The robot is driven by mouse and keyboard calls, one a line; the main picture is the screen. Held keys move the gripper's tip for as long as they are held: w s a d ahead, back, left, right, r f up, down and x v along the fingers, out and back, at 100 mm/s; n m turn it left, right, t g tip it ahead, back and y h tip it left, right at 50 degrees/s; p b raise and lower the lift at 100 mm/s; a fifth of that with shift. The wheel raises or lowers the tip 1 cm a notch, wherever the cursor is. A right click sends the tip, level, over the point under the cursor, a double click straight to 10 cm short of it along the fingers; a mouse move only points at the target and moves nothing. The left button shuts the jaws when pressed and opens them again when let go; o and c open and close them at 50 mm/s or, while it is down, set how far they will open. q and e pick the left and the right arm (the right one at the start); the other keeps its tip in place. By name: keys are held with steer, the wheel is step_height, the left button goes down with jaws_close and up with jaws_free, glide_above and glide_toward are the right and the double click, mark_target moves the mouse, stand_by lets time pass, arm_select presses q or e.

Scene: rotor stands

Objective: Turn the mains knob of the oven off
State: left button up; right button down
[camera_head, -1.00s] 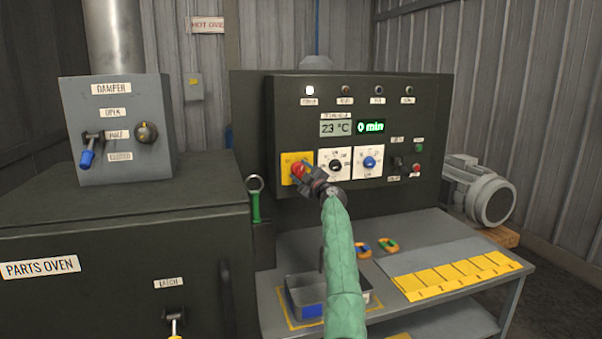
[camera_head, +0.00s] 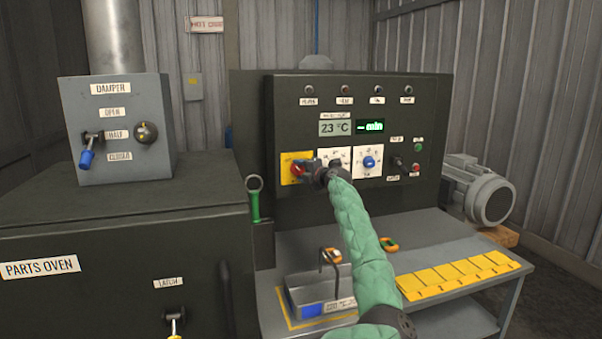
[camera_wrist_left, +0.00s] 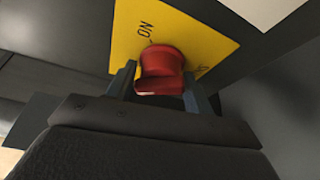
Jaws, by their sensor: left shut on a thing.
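The red mains knob (camera_head: 298,170) sits on a yellow plate (camera_head: 287,179) at the lower left of the dark control panel (camera_head: 290,120). My left gripper (camera_head: 305,168) is shut on the knob, reaching in from the right. The left wrist view shows the red knob (camera_wrist_left: 161,70) between the two fingers, with a finger on each side. The yellow plate (camera_wrist_left: 120,45) carries an ON label left of the knob and a partly hidden label at its right. The panel's lamps in the top row are dark. The timer display (camera_head: 370,127) reads dashes and min. My right gripper is out of view.
A white-plated blue knob (camera_head: 369,162) is right of the gripper; another white dial plate (camera_head: 340,154) is partly behind it. Below stands a bench with a metal tray (camera_head: 306,294) and yellow-marked strip (camera_head: 455,277). The damper box (camera_head: 115,130) stands at left.

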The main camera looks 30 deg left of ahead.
arm_select(q)
steer(key=shift+f+n+h, duration=0.1)
steer(key=shift+n+h, duration=0.2)
steer(key=shift+n, duration=0.4)
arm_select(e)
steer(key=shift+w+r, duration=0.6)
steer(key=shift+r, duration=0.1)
